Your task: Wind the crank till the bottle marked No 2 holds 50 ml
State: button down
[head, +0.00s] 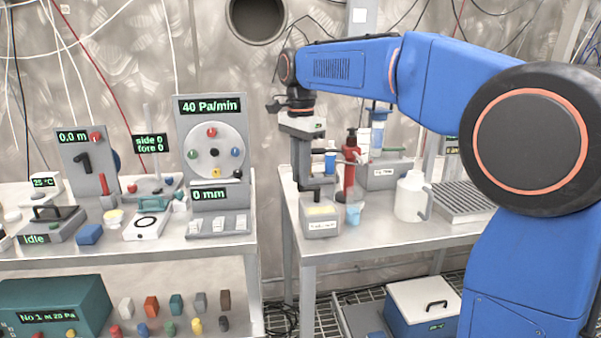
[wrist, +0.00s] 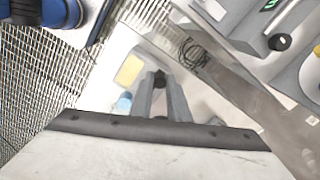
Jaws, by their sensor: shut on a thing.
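My gripper (head: 314,198) hangs from my blue arm above the front left part of the right-hand table. Its fingers (wrist: 163,100) are shut on a small dark piece (wrist: 160,78), mostly hidden between them; I cannot tell if it is the crank's handle. Just below stands a grey box (head: 320,230) with a yellow top and a white label too small to read. A small light-blue bottle (head: 353,214) stands right of the box; it shows beside the fingers in the wrist view (wrist: 124,103). No "No 2" mark or fill level is readable.
A red dispenser (head: 350,178) with a black top stands close behind. A white jug (head: 411,196), a grey labelled stand (head: 385,177) and a ribbed tray (head: 462,202) are farther right. The left table (head: 225,243) holds instruments, across a gap.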

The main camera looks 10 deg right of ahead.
jog(key=c, duration=1.7)
grip_release()
notch_tip(320, 180, up, 17)
jog(key=shift+r, duration=0.2)
jog(key=s+d+f+n+t, duration=0.2)
jog(key=s+d+f+n, duration=0.4)
jog(key=s+d+f, duration=0.65)
jog(key=s+d+f+n+t, duration=0.1)
jog(key=s+f+n, duration=0.1)
jog(key=s+f, duration=0.4)
jog(key=s+d+f+n+t, duration=0.1)
jog(key=s+f+n, duration=0.1)
jog(key=s+f, duration=0.5)
jog(key=s+d+f+n, duration=0.2)
jog(key=s+f, duration=0.4)
jog(key=f, duration=0.6)
jog(key=shift+s+n+t, duration=0.3)
jog(key=shift+s+t, duration=0.1)
